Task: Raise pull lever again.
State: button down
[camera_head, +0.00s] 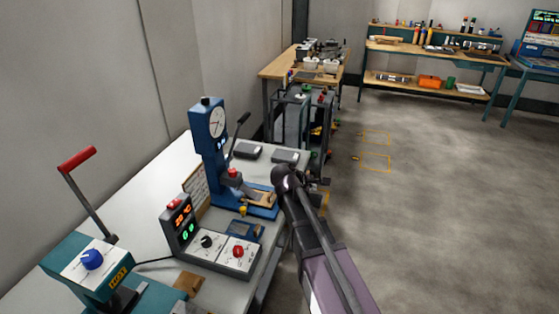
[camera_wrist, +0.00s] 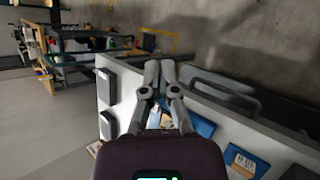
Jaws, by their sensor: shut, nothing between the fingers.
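A lever with a red grip (camera_head: 76,159) stands up and leans left on a teal machine (camera_head: 85,268) with a blue knob. A blue press (camera_head: 208,150) with a round gauge stands further back and has a dark lever (camera_head: 238,135) angled up to the right. I cannot tell which lever the task calls the pull lever. My gripper (camera_wrist: 158,68) is shut and empty in the wrist view, over the bench's edge region. No lever is between its fingers. In the head view my arm hides the gripper.
The white bench (camera_head: 128,218) carries a control box (camera_head: 210,250) with red and green displays and two dark boxes (camera_head: 248,151). A wooden-topped table (camera_head: 285,66) stands behind. Open floor (camera_head: 450,220) lies to the right.

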jog(key=s+d+f+m+g+y, duration=0.3)
jog(key=s+m, duration=0.4)
jog(key=s, duration=0.3)
jog(key=s+d+f+m+g+y, duration=0.3)
jog(key=s+m, duration=0.5)
jog(key=s, duration=0.3)
jog(key=shift+d+y, duration=0.4)
jog(key=shift+d, duration=0.25)
